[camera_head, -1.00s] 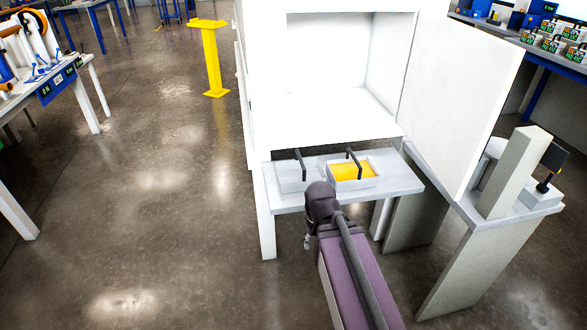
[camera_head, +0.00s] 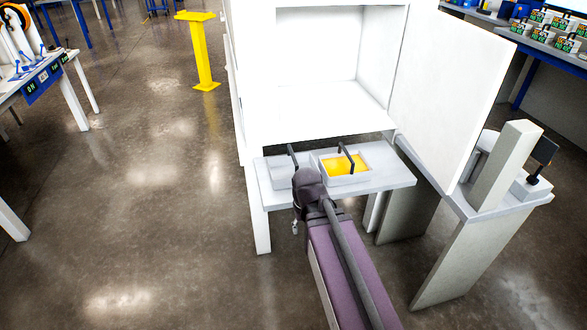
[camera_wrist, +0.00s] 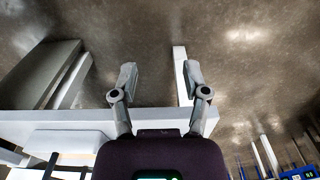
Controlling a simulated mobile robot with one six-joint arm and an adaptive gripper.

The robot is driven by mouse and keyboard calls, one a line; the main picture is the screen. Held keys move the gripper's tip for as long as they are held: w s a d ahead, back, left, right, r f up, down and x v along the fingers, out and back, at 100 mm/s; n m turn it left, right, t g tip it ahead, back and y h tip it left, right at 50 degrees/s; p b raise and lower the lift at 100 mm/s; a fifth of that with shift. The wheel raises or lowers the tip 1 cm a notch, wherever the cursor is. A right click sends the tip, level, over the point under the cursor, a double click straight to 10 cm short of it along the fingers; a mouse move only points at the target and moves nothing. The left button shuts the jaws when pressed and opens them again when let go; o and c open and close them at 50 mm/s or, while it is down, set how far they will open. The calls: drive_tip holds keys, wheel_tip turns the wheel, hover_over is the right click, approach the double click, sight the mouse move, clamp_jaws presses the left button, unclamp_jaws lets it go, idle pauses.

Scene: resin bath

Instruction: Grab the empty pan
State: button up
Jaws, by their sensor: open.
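The empty pan (camera_head: 279,174) is a pale, shallow tray with a dark upright handle (camera_head: 292,157). It sits at the left end of the white shelf (camera_head: 392,176) under the cabinet, partly behind my arm. A second pan (camera_head: 333,180), holding yellow liquid and with a similar dark handle, stands to its right. My gripper is just in front of the shelf's front edge, its fingers mostly hidden by my arm in the head view. In the wrist view my gripper (camera_wrist: 160,78) has its two fingers spread apart with nothing between them.
The white cabinet (camera_head: 325,120) stands open above the shelf, its door (camera_head: 450,100) swung out right. A grey stand (camera_head: 465,250) is at the right. A yellow post (camera_head: 204,55) and a white table (camera_head: 70,100) are at the left. The floor between is clear.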

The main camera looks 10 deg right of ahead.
sight(293, 154)
drive_tip(key=w+d+r+t+p, duration=0.2)
drive_tip(key=w+r+t+p, duration=0.2)
drive_tip(key=w+r+p, duration=1.2)
drive_tip(key=w+r, duration=0.2)
drive_tip(key=w, duration=0.3)
drive_tip(key=shift+w+d+r, duration=0.2)
drive_tip(key=shift+w, duration=0.15)
drive_tip(key=shift+f, duration=0.1)
drive_tip(key=b+x, duration=0.7)
drive_tip(key=shift+w+f, duration=0.15)
drive_tip(key=shift+f, duration=0.15)
drive_tip(key=shift+w+f+b, duration=0.2)
drive_tip(key=shift+f+b, duration=0.15)
drive_tip(key=shift+b, duration=0.1)
drive_tip(key=shift+f, duration=0.1)
drive_tip(key=b+x, duration=0.3)
drive_tip(key=shift+w+d+f, duration=0.1)
drive_tip(key=shift+w+d, duration=0.05)
drive_tip(key=shift+w, duration=0.1)
drive_tip(key=shift+b+x, duration=0.8)
drive_tip(key=shift+b, duration=0.05)
drive_tip(key=shift+f, duration=0.2)
